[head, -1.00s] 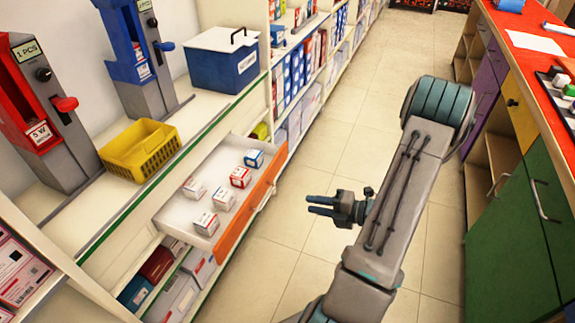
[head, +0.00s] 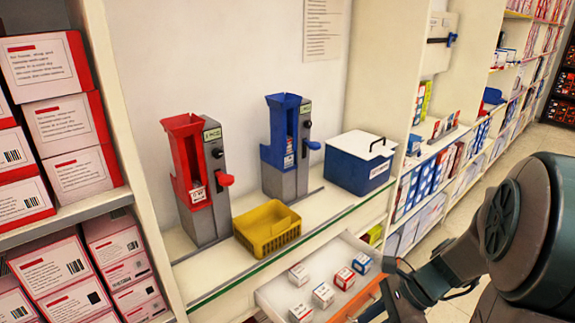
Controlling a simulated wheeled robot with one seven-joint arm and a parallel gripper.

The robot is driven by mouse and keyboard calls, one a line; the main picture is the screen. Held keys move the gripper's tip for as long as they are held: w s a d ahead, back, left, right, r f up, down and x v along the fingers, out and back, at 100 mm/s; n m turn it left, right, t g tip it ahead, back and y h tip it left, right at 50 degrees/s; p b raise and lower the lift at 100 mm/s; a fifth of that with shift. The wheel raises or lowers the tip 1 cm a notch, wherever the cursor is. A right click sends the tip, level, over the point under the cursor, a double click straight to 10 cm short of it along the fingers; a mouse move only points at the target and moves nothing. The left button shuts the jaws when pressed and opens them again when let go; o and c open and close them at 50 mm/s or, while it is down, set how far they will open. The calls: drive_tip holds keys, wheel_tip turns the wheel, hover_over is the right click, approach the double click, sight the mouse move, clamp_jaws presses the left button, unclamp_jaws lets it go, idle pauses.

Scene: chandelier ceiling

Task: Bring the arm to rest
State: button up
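My arm (head: 450,272) reaches in from the right edge, large and dark in the foreground. Its far end, with my gripper (head: 378,308), is at the bottom of the head view, by the orange front of the open drawer (head: 345,255). The fingers are too dark and small to read, so I cannot tell if they are open or shut, or if they touch the drawer front. Several small boxes stand in the drawer, among them a blue-and-white box (head: 362,263) and a red-and-white box (head: 344,278).
A red dispenser (head: 195,180), a blue dispenser (head: 285,150), a yellow basket (head: 267,228) and a blue box with white lid (head: 360,170) stand on the counter above the drawer. Stocked shelves (head: 60,130) are at left. Floor (head: 515,150) shows at right.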

drive_tip(key=s+a+r+n+t+h+p, duration=0.1)
drive_tip(key=s+r+n+h+p, duration=0.1)
drive_tip(key=r+n, duration=0.5)
drive_tip(key=s+r+n+t+h+p, duration=0.2)
drive_tip(key=r+n+h, duration=0.3)
drive_tip(key=n, duration=0.6)
wheel_tip(320, 180, up, 2)
drive_tip(key=shift+a+r+n+h+p, duration=0.2)
drive_tip(key=shift+a+n+h+p, duration=0.15)
drive_tip(key=shift+p, duration=0.2)
